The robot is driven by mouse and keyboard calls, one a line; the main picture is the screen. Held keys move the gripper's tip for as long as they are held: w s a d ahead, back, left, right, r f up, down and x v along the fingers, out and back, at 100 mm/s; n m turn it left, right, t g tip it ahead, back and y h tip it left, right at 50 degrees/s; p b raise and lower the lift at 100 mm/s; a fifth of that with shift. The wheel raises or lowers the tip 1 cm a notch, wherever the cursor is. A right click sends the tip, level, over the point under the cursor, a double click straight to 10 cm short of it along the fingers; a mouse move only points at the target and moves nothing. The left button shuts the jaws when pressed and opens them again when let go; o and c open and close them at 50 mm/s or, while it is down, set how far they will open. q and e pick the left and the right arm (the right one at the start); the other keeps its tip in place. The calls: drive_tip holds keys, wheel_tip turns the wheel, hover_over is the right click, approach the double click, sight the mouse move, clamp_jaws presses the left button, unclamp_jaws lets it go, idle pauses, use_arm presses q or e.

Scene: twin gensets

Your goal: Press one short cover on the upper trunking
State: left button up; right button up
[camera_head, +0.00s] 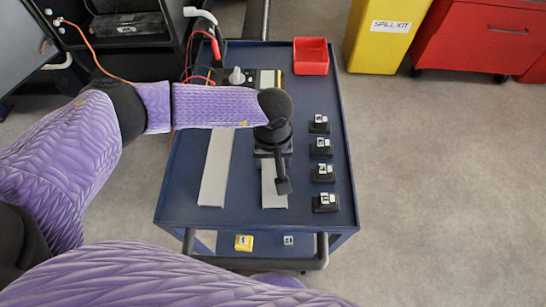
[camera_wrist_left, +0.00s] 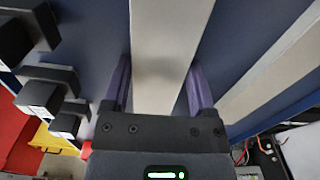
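Two flat pale-grey covers lie over the blue cart top in the head view. Whether the cover is lifted clear of the cart is hard to tell. The other cover also shows in the left wrist view (camera_wrist_left: 270,80). My right gripper and the trunking do not show.
The blue cart (camera_head: 240,205) carries a row of several black blocks with white labels (camera_head: 321,147) on its right. A red bin (camera_head: 311,56) and a meter (camera_head: 268,79) with leads stand at its far end. A yellow spill-kit bin (camera_head: 385,45) stands beyond. The floor on the right is clear.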

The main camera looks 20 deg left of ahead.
sight(273, 163)
use_arm(q)
clamp_jaws()
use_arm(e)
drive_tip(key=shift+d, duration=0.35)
use_arm(q)
drive_tip(key=shift+r, duration=0.1)
drive_tip(key=shift+r+p, duration=1)
drive_tip(key=shift+r, duration=0.4)
wheel_tip(273, 163, up, 5)
drive_tip(key=p, duration=0.3)
drive_tip(key=shift+r+p, duration=0.15)
drive_tip(key=shift+p, duration=0.2)
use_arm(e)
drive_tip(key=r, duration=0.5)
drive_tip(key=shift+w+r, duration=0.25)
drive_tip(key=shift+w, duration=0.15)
